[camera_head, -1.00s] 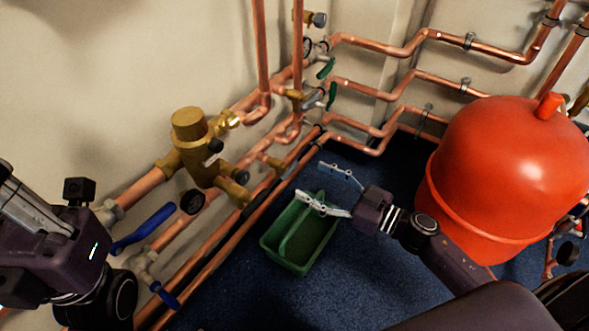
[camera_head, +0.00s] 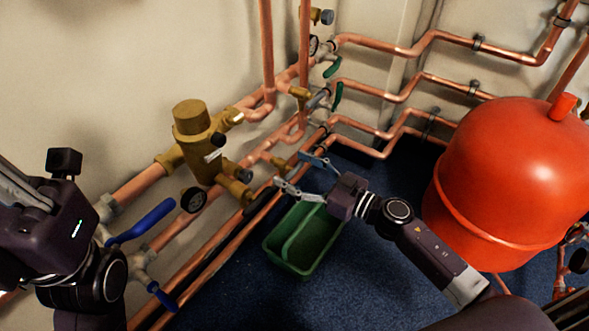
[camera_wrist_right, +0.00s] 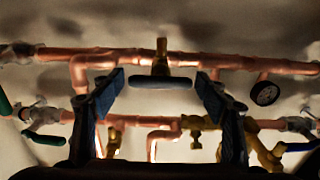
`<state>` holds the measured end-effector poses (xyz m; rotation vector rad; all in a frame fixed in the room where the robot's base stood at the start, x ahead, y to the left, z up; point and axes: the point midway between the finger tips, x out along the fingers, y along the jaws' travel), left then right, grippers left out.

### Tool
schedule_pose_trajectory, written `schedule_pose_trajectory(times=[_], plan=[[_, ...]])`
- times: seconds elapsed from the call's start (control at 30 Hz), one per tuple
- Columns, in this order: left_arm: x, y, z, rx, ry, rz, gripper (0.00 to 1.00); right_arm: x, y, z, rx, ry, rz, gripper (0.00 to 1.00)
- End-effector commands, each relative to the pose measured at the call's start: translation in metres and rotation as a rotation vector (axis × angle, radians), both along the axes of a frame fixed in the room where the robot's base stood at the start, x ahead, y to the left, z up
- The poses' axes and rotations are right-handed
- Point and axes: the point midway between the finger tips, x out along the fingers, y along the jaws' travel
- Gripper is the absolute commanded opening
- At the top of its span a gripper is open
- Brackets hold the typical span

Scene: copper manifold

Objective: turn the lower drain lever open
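In the right wrist view a dark lever (camera_wrist_right: 160,82) lies level in the picture, by a brass valve fitting (camera_wrist_right: 161,50) on a copper pipe. My right gripper (camera_wrist_right: 160,85) is open, one finger on each side of the lever, with gaps at both ends. How far off the lever is I cannot tell. In the head view the right gripper (camera_head: 290,170) is open beside the lower pipes, above the green tray. A dark handle (camera_head: 262,200) shows there left of its fingers. My left gripper (camera_head: 20,190) is at the left edge, its fingertips out of view.
The green tray (camera_head: 305,240) stands on the blue floor. A red tank (camera_head: 510,185) stands right of my right arm. A brass body (camera_head: 195,140), a gauge (camera_head: 193,200) and a blue lever (camera_head: 145,222) sit on the pipes at left. Green handles (camera_head: 332,67) are further back.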

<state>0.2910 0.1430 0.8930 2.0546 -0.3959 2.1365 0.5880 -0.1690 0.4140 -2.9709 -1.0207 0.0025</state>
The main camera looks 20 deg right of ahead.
Motion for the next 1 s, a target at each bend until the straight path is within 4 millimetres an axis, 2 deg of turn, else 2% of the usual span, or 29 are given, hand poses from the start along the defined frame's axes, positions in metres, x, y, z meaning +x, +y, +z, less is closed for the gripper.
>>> schedule_pose_trajectory(times=[0.03,0.37,0.63,0.87,1.0], plan=[[0.0,0.0,0.0,0.0,-0.001,0.0,0.0,0.0,0.0,0.0,0.0,0.0,0.0,0.61],[0.0,0.0,0.0,0.0,-0.001,-0.001,0.0,0.0,0.0,0.0,0.0,0.0,0.0,0.26],[-0.001,0.0,0.003,-0.001,-0.002,-0.001,0.0,0.0,0.0,0.001,-0.023,-0.018,-0.001,0.26],[0.003,0.001,0.002,-0.006,0.025,-0.002,0.0,0.0,0.001,0.003,-0.113,-0.091,-0.002,0.26],[0.01,0.001,-0.009,-0.001,0.073,-0.002,0.0,-0.001,0.001,0.004,-0.204,-0.161,-0.001,0.26]])
